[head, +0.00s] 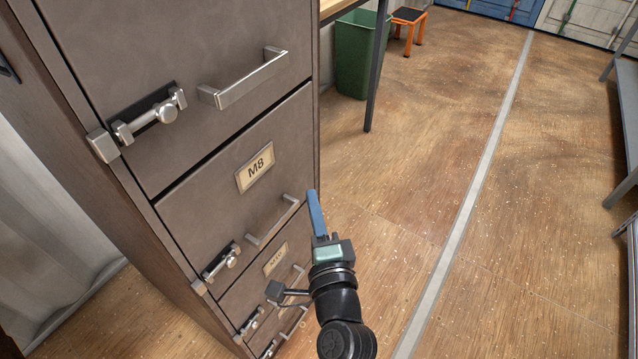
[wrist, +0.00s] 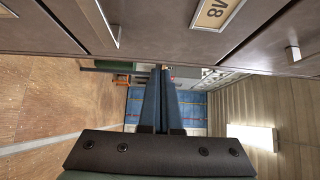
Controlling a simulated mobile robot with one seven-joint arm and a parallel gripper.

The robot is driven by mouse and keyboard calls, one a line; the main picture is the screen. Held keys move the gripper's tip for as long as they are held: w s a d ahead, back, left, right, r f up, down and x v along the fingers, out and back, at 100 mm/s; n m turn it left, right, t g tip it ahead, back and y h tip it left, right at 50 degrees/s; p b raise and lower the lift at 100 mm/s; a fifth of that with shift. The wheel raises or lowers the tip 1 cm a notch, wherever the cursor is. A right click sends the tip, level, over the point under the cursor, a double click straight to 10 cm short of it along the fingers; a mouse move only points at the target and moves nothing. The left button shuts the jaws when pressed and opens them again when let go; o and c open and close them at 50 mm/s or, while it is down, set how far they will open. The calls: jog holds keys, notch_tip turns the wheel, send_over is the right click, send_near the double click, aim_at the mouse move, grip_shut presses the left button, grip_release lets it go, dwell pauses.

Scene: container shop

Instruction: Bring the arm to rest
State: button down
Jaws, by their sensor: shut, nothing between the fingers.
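My gripper (head: 315,212) is in the head view, at the lower middle, in front of the right edge of a brown drawer cabinet (head: 215,165). Its blue fingers point up in the picture and are closed together with nothing between them. In the wrist view the shut fingers (wrist: 161,98) run up the middle, apart from the cabinet front (wrist: 160,30) along the top. The arm reaches up from the bottom of the head view. From these views I cannot tell whether the fingertips touch the cabinet.
The cabinet has bar handles (head: 245,80), latches (head: 150,117) and an M8 label (head: 255,168). A green bin (head: 358,55) and an orange stool (head: 408,25) stand beyond it. A grey shelf frame (head: 628,110) is at right. The wooden floor (head: 420,150) between is clear.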

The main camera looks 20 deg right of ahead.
jog(key=s, duration=0.6)
jog(key=shift+a+b, duration=0.3)
jog(key=shift+a, duration=0.15)
